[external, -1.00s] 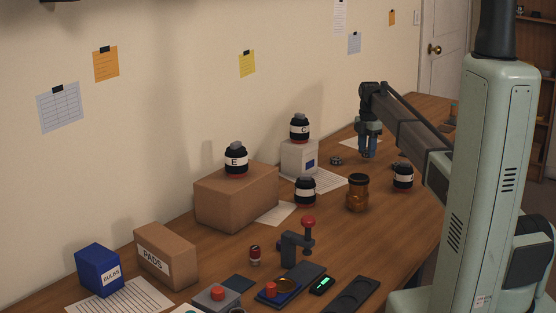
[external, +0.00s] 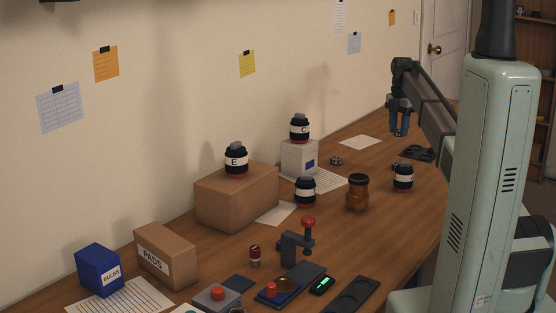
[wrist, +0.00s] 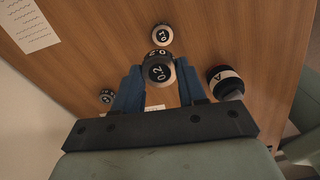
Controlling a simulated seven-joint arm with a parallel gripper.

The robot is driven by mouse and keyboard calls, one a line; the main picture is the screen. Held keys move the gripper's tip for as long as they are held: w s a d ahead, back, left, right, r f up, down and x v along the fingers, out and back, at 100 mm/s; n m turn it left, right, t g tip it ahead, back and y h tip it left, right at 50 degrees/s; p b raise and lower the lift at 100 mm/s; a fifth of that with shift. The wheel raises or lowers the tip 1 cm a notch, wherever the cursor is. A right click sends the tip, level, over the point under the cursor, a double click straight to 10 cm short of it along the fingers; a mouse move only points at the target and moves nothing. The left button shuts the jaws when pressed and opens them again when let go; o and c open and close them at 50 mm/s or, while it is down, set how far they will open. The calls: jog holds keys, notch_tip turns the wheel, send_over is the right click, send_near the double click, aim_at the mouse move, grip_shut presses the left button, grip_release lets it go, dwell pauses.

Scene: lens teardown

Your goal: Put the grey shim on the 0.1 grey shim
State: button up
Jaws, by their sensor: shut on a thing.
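My gripper (external: 400,132) is raised above the far part of the table in the external view. Its blue fingers (wrist: 159,78) are closed around a dark round piece marked 0.2 (wrist: 158,73) in the wrist view, apparently the grey shim. Another round label (wrist: 160,53) shows just beyond it, partly covered, and its figure is hard to read. A round piece that seems marked 0.1 (wrist: 162,35) lies on the table further up, apart from my fingers. It is likely the 0.1 grey shim. The held piece is too small to make out in the external view.
Another small dark disc (external: 336,160) lies near the paper; it also shows in the wrist view (wrist: 107,96). A black lens marked A (external: 403,177) and an amber jar (external: 357,192) stand nearby. Dark flat shapes (external: 417,153) are on the table below my gripper.

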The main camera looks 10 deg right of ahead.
jog(key=shift+s+d+f, duration=0.15)
jog(key=shift+s+f, duration=0.1)
jog(key=shift+f, duration=4.65)
jog(key=shift+f, duration=0.1)
jog(key=o, duration=1)
jog(key=shift+o, duration=0.2)
notch_tip(320, 180, up, 12)
jog(key=shift+r, duration=0.1)
